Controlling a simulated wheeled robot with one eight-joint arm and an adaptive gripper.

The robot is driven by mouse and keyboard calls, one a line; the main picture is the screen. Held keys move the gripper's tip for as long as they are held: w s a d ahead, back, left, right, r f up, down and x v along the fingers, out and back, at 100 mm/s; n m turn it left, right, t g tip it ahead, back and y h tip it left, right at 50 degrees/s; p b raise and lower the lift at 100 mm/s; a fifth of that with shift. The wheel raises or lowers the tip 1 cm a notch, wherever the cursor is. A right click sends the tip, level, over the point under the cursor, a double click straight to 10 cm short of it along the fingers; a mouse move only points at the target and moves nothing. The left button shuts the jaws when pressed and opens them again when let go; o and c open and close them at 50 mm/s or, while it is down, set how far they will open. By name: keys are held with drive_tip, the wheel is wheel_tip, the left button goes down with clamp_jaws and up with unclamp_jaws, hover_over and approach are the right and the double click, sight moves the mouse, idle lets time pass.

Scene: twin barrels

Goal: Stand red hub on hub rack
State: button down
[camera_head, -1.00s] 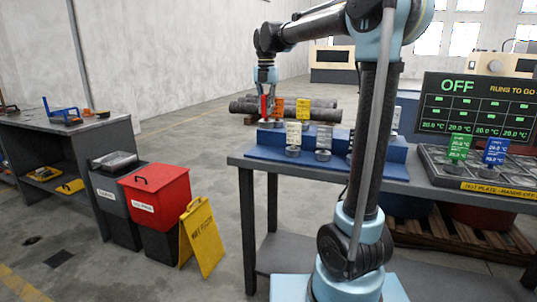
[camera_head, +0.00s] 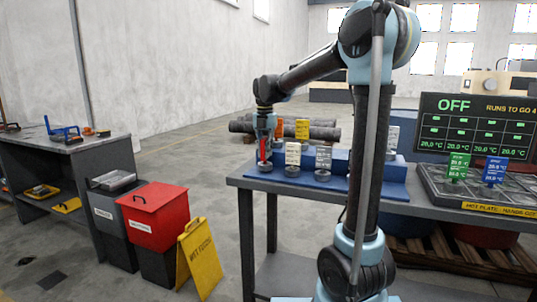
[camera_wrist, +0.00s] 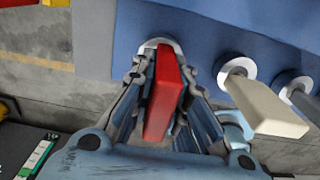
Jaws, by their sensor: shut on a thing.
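The red hub (camera_head: 264,151) is a thin upright red tag on a round metal base. My gripper (camera_head: 265,142) is shut on it. In the wrist view the red hub (camera_wrist: 166,90) stands between the two fingers (camera_wrist: 160,100), with its disc base (camera_wrist: 160,45) over the blue surface. The blue hub rack (camera_head: 336,183) is a stepped stand on the table. The red hub is at its left end, level with the lower front row, left of a white hub (camera_head: 292,154). Whether its base touches the rack cannot be told.
A second pale hub (camera_head: 323,157) is farther right in the front row. Green (camera_head: 458,166) and blue (camera_head: 494,171) hubs stand on the hot plate at right. Red bin (camera_head: 155,213) and yellow sign (camera_head: 202,257) are left of the table.

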drive_tip(key=shift+f, duration=0.3)
drive_tip(key=shift+f, duration=0.1)
drive_tip(key=c, duration=1.6)
unclamp_jaws()
drive_tip(key=shift+o, duration=0.2)
wheel_tip(320, 180, up, 12)
drive_tip(key=shift+r, duration=0.1)
drive_tip(key=shift+s, duration=0.1)
